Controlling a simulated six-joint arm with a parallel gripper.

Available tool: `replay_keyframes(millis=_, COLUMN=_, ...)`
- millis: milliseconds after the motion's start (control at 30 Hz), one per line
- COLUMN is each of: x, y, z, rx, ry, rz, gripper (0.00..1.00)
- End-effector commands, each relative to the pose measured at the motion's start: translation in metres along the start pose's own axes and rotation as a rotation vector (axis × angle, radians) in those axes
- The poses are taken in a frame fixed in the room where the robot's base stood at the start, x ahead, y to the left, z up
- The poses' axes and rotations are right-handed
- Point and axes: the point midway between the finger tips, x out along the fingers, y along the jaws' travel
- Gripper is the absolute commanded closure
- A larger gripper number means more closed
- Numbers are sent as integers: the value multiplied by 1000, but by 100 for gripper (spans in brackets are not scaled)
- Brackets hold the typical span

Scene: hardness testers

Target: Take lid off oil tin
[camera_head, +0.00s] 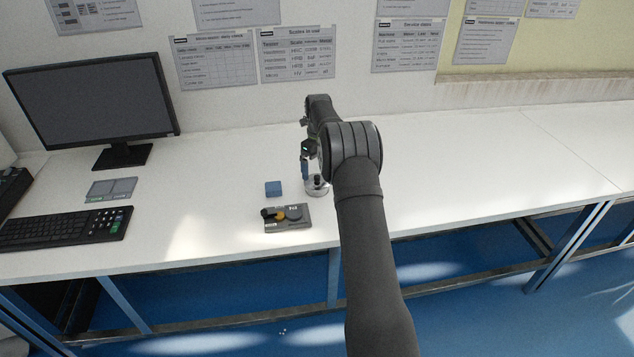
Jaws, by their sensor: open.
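The oil tin (315,191) appears to be the small round silvery tin on the white bench, left of my forearm. A lid with a dark knob (317,180) sits on top of it. My gripper (306,176) points down at the tin's upper left, very close to the knob. The jaws are open. One blue finger shows; the other is hard to make out. I cannot tell whether the finger touches the lid. My arm hides the area right of the tin.
A blue block (273,188) lies left of the tin. A grey fixture (288,218) with dark and yellow parts lies in front. A shallow grey tray (111,189), keyboard (65,229) and monitor (92,88) stand at left. The bench (480,170) is clear at right.

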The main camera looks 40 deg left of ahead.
Motion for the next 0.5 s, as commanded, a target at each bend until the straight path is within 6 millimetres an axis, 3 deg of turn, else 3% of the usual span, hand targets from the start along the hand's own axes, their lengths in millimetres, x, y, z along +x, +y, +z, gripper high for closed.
replay_keyframes(millis=333, x=43, y=-1, z=7, rx=0, ry=2, rz=2, gripper=0)
replay_keyframes(millis=500, x=52, y=-1, z=7, rx=0, ry=0, rz=1, gripper=0)
